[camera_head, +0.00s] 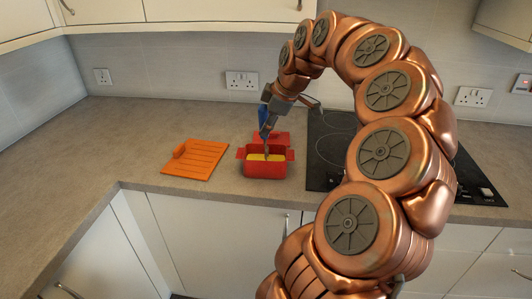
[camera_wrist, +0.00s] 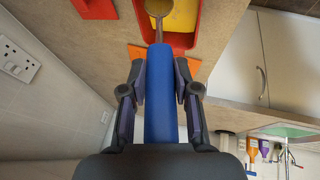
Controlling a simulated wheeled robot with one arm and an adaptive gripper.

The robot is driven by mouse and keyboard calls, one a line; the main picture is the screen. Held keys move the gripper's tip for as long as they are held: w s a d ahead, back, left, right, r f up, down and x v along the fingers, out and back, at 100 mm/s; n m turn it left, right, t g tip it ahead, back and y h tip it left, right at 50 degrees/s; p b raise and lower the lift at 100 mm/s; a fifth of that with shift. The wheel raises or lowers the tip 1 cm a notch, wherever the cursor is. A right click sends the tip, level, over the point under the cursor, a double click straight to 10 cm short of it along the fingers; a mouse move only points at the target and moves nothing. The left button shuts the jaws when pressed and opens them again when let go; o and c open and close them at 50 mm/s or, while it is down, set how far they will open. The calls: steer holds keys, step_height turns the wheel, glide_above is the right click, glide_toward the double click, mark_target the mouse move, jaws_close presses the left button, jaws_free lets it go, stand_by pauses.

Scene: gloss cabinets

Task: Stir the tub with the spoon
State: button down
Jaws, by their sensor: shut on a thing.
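The red tub (camera_head: 265,171) stands on the worktop left of the hob, with yellow contents (camera_head: 277,157) inside. It also shows at the top of the wrist view (camera_wrist: 196,42). The spoon (camera_wrist: 160,98) has a thick blue handle and a thin grey-brown shaft. My gripper (camera_wrist: 161,82) is shut on the blue handle, one finger on each side. In the head view my gripper (camera_head: 267,103) is above the tub, and the spoon points steeply down into it.
A red lid-like piece (camera_head: 275,137) lies just behind the tub. An orange slatted board (camera_head: 196,159) with a handle lies to the left. The black hob (camera_head: 325,150) is close on the right, partly behind my arm. The worktop farther left is clear.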

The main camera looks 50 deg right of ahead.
mark_target(263, 105)
steer(key=shift+w+a+b, duration=0.3)
steer(key=shift+a, duration=0.5)
steer(key=shift+s+d+r+b, duration=0.1)
steer(key=shift+s+d+b, duration=0.05)
steer(key=shift+s+b, duration=0.8)
steer(key=shift+r+p, duration=1.95)
steer(key=shift+r, duration=2.55)
